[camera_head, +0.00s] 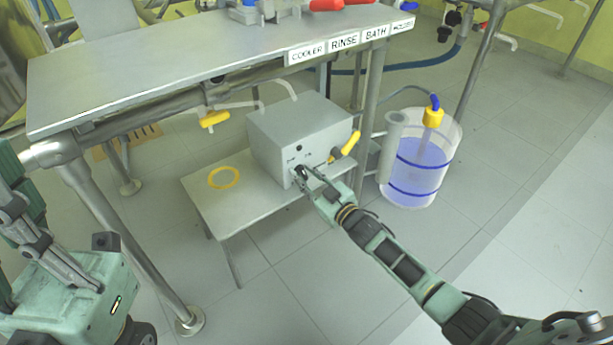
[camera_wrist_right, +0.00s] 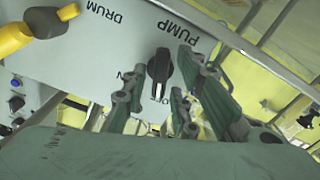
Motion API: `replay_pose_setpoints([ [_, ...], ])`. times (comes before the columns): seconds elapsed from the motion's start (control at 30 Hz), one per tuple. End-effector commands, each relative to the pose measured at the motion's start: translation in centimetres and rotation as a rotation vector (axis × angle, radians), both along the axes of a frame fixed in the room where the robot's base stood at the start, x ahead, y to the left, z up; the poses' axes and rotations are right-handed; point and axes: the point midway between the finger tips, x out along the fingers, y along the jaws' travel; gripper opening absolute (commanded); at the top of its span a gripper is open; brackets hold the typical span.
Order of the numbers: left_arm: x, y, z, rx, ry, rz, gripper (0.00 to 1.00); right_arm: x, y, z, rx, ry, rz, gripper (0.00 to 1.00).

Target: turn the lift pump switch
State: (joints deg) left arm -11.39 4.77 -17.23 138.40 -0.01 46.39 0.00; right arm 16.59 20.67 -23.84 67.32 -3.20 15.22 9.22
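The lift pump switch is a black knob (camera_wrist_right: 160,70) on a grey box panel (camera_wrist_right: 110,45), below the upside-down word PUMP in the right wrist view. Its grip stands nearly upright in that view, between small, partly hidden labels. My right gripper (camera_head: 303,178) is at the front of the grey control box (camera_head: 300,135). In the right wrist view its fingers (camera_wrist_right: 158,78) are apart on either side of the knob, with gaps visible. I cannot tell whether any fingertip touches it. Grey links of my left arm (camera_head: 58,265) show at the left; its finger state is unclear.
The box stands on a low table (camera_head: 245,205) with a yellow ring (camera_head: 223,177). A yellow handle (camera_head: 346,146) sticks out at the box's right. A bucket of blue liquid (camera_head: 418,165) stands to the right.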

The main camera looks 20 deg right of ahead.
Motion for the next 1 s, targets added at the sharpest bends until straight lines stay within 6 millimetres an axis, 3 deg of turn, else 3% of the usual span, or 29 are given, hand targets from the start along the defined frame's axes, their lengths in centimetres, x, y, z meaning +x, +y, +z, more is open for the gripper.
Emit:
replay_pose_setpoints([
  [0.33,0.0,0.0,0.2,0.007,-0.011,0.002,0.00,-0.1,-0.1,0.0,0.000,0.000,0.000,0.31],
  [0.47,0.0,0.0,0.1,0.006,-0.009,0.001,0.00,-1.2,-0.5,-0.1,-0.001,0.002,-0.001,0.31],
  [0.8,0.0,0.0,0.1,0.002,-0.007,0.000,0.00,-7.8,-2.8,-0.2,-0.002,0.004,0.001,0.31],
  [1.0,0.0,0.0,0.1,0.002,-0.007,0.000,0.00,-10.5,-3.8,-0.1,0.000,0.002,-0.001,0.31],
])
